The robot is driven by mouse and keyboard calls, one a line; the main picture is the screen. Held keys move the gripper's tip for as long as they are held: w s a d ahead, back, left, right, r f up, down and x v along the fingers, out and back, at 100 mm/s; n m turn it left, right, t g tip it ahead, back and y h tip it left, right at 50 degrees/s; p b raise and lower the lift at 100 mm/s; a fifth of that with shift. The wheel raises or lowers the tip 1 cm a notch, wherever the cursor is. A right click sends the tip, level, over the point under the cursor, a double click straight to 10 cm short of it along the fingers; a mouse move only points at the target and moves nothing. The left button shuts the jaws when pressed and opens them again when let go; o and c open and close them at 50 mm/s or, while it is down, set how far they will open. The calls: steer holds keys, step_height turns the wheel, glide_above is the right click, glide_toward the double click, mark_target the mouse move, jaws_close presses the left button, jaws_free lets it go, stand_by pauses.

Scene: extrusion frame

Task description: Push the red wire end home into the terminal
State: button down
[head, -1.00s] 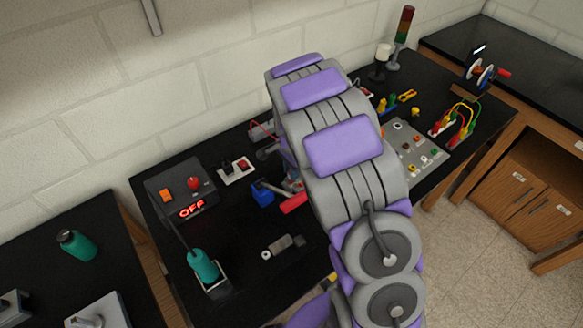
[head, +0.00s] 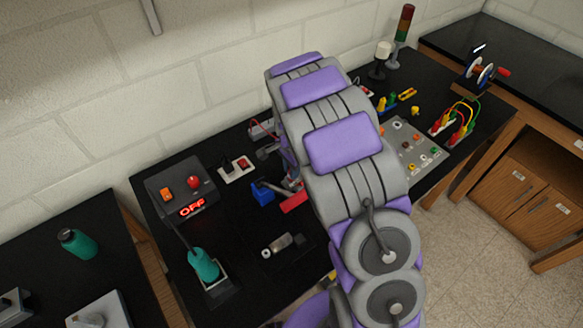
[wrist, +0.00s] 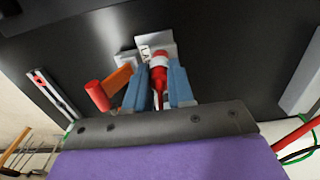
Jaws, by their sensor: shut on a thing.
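In the wrist view, my gripper (wrist: 161,88) has its two blue-grey fingers closed on the red wire end (wrist: 160,68). The red wire end points away from me toward the pale grey terminal (wrist: 155,42) on the dark surface. Its far tip meets or overlaps the terminal's white opening. I cannot tell how deep it sits.
A grey bar (wrist: 303,78) is at the right. In the head view, an OFF display box (head: 181,190) and a red-button switch (head: 237,168) sit on the black bench.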

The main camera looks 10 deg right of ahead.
steer(key=shift+w, duration=0.1)
stand_by(0.7)
steer(key=c, duration=0.9)
jaws_free()
step_height(320, 180, up, 17)
steer(key=p, duration=0.2)
steer(key=shift+w+r+p, duration=0.1)
steer(key=shift+r+p, duration=0.05)
steer(key=shift+p, duration=0.2)
steer(key=s+r+n, duration=0.1)
steer(key=s+n, duration=0.3)
steer(key=s, duration=0.8)
steer(key=s+r+n+g+b, duration=0.1)
steer(key=s+n, duration=0.4)
steer(key=s, duration=0.8)
steer(key=s+r+n+b, duration=0.1)
steer(key=s+n, duration=0.3)
steer(key=s, duration=0.8)
steer(key=shift+s+r+n+g, duration=0.2)
steer(key=shift+r+n+g, duration=0.1)
steer(key=shift+g, duration=0.1)
